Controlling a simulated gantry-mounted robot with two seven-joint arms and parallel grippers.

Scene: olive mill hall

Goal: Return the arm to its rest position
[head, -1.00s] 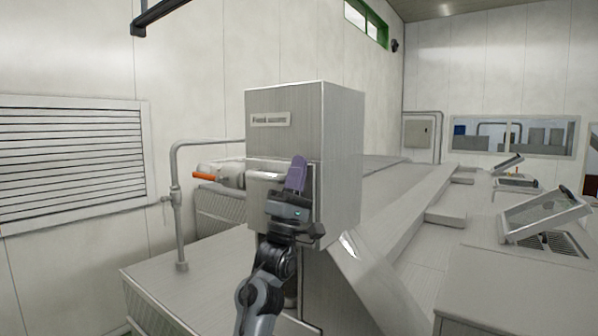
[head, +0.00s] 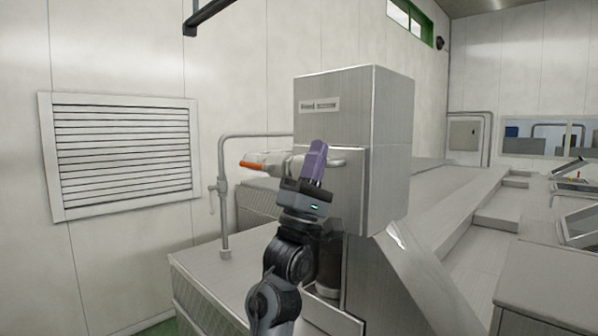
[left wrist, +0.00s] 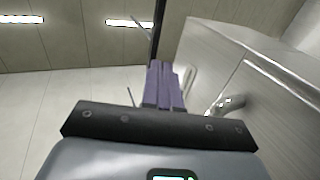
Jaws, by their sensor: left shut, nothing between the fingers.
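My left arm comes up from the bottom of the head view. Its left gripper (head: 317,150) has purple fingers and points up, in front of the grey metal box with a small label plate (head: 345,108). The fingers are shut with nothing between them. In the left wrist view the purple fingers (left wrist: 162,75) lie together, with the box's metal side to their right. In the head view the gripper overlaps the box's handle bar; I cannot tell whether they touch. My right gripper is in neither view.
A grey pipe with a valve (head: 223,190) stands left of the box, and an orange-tipped lever (head: 252,164) sticks out nearby. A louvred vent (head: 122,155) is on the left wall. Sloping metal machine covers (head: 450,200) extend to the right.

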